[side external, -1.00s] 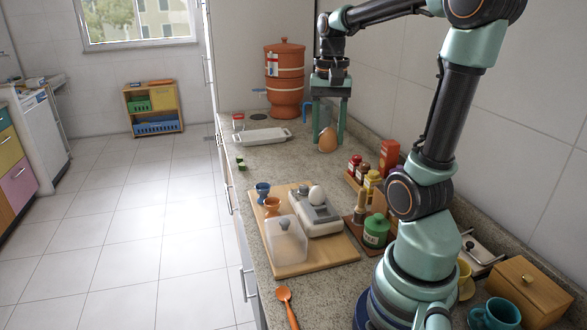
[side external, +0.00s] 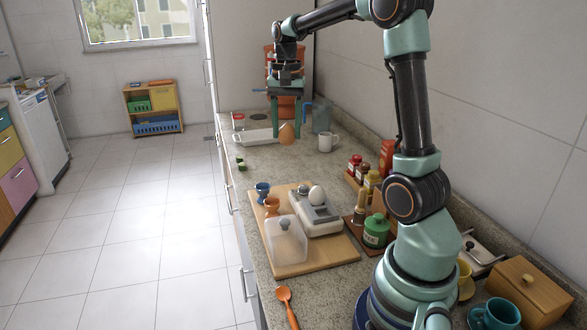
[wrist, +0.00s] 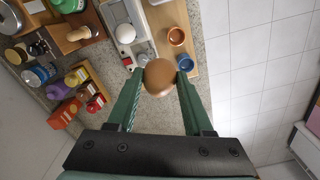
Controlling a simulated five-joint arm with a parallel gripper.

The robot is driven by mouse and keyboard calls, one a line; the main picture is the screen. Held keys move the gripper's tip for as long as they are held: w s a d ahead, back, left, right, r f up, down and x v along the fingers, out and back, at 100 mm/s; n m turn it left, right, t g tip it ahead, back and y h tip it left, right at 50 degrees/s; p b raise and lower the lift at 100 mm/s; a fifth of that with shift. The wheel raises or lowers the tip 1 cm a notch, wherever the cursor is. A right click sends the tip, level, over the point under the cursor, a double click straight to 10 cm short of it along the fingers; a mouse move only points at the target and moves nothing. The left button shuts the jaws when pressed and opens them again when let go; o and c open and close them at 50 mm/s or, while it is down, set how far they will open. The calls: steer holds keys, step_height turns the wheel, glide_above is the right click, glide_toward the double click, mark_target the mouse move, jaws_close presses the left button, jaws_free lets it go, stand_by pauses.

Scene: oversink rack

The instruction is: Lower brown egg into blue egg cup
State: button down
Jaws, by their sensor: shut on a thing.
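My gripper (side external: 287,133) is shut on the brown egg (side external: 286,134) and holds it in the air over the far part of the counter. In the wrist view the brown egg (wrist: 158,77) sits between the two green fingertips. The cup's inside is not clear in the side view. The egg is well apart from the cup, farther back along the counter.
An orange egg cup (side external: 272,207), a white egg on a grey-white device (side external: 317,215) and a clear box (side external: 286,240) share the board. Bottles (side external: 371,180) stand right.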

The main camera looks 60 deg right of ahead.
steer(key=w+d+f, duration=0.1)
steer(key=w+f, duration=0.8)
steer(key=f, duration=0.1)
steer(key=shift+w+d+f, duration=0.15)
steer(key=shift+d+f, duration=0.05)
steer(key=shift+d, duration=0.2)
steer(key=shift+f, duration=0.1)
stand_by(0.3)
steer(key=shift+f, duration=0.7)
steer(key=shift+f, duration=2.35)
stand_by(1.4)
steer(key=shift+c, duration=1.1)
jaws_free()
